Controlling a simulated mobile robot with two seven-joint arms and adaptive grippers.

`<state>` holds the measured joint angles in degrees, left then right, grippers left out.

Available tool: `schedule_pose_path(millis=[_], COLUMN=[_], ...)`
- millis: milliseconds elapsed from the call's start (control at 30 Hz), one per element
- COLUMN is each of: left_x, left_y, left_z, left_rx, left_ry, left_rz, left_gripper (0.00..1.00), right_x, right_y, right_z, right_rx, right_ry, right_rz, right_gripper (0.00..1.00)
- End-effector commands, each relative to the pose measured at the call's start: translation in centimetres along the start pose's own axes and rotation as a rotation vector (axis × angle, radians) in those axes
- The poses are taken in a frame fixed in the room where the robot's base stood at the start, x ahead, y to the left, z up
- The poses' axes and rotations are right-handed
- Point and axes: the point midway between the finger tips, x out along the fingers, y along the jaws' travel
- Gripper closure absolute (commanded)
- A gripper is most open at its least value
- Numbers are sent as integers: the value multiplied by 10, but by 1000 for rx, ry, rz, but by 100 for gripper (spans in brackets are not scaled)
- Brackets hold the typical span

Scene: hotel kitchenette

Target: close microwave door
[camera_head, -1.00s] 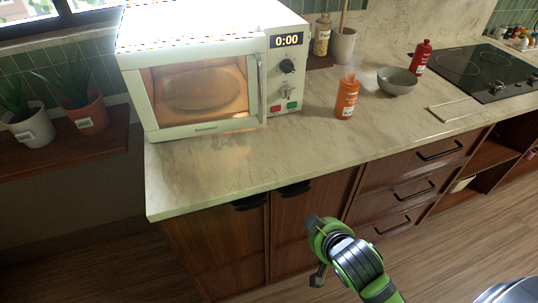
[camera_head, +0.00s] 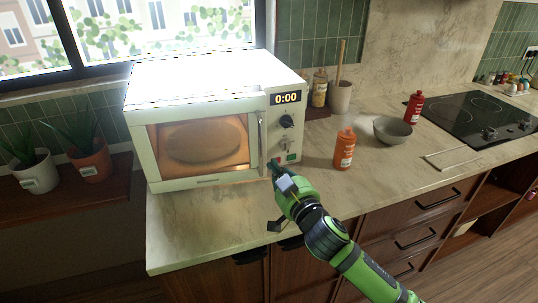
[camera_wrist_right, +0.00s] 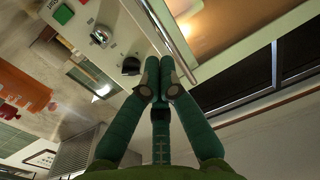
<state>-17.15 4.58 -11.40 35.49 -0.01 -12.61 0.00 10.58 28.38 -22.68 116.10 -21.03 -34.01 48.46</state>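The white microwave (camera_head: 210,82) stands on the counter, its display reading 0:00. Its door (camera_head: 155,160) has a glowing window and an upright metal handle (camera_head: 261,140) at its right edge. The door lies at or close to the body's front; I cannot tell whether a narrow gap remains. My right gripper (camera_head: 276,168) is at the lower right of the door, just right of the handle and in front of the control panel. In the right wrist view its fingertips (camera_wrist_right: 160,78) are together, with nothing visible between them, close beside the handle (camera_wrist_right: 170,38). Contact is unclear. My left gripper is out of view.
An orange bottle (camera_head: 344,150), a grey bowl (camera_head: 392,131) and a red bottle (camera_head: 414,106) stand to the right, before the cooktop (camera_head: 478,118). Potted plants (camera_head: 92,160) stand on the left shelf. The counter's front strip (camera_head: 200,225) is clear.

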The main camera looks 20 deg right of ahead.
Motion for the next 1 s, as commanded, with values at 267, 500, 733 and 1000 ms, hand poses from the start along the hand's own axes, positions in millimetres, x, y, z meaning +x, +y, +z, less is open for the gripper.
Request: schedule_pose_path(millis=[267,500,733,1000], left_x=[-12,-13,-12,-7], left_y=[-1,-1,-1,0], left_z=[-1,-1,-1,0], left_rx=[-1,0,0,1], left_ry=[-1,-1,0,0], left_rz=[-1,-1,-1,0], left_gripper=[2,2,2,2], right_x=[35,41,41,74], right_y=[0,-1,0,12], right_z=[-1,0,0,1], right_rx=[0,1,1,2], right_ry=[1,0,0,2], right_rz=[1,-1,0,2], right_gripper=[100,100,100,100])
